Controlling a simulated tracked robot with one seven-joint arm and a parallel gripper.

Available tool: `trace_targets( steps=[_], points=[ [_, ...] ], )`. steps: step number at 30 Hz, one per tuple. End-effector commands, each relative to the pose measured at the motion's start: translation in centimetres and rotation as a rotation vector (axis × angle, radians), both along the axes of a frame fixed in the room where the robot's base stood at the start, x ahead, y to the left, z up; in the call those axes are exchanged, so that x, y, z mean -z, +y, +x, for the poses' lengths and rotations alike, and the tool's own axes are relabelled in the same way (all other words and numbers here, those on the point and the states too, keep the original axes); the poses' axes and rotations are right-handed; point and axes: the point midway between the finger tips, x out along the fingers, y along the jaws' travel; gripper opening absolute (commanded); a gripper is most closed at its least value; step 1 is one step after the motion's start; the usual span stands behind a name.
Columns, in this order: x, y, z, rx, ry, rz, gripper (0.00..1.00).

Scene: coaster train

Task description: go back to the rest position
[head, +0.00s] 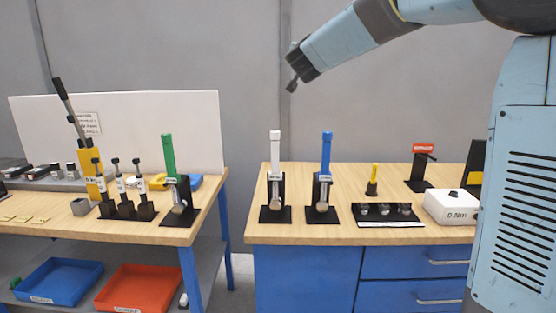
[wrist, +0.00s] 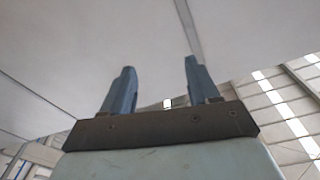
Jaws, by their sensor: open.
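My gripper (head: 294,70) is high above the gap between the two tables in the head view, in front of the grey wall. In the wrist view, my gripper (wrist: 158,90) has its two fingers apart with nothing between them. It touches nothing. The wrist view shows only wall, ceiling and structure beyond the fingers. My arm reaches in from the upper right in the head view.
The right table (head: 340,235) holds a white-handled tool (head: 275,165), a blue-handled tool (head: 325,165), a yellow piece (head: 373,178) and a white box (head: 451,206). The left table (head: 70,230) holds a green-handled tool (head: 169,155). Blue (head: 58,281) and red (head: 140,290) trays sit below.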

Motion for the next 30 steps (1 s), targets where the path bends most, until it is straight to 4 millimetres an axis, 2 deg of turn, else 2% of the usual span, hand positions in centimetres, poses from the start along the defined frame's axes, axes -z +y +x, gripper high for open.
trace_targets(
  steps=[1,5,11,20,27,30],
  points=[
    [-0.1,-0.7,-1.5,-0.039,0.021,-0.008,0.6],
    [1.0,-1.8,-5.2,-0.148,0.103,-0.035,0.6],
    [4.5,-3.5,-12.0,-0.276,0.273,-0.083,0.6],
    [12.8,-7.3,-24.2,-0.359,0.604,-0.151,0.6],
    [20.5,-11.4,-35.0,-0.317,0.909,-0.191,0.6],
    [23.2,-12.9,-38.9,-0.279,1.021,-0.199,0.6]
  ],
)
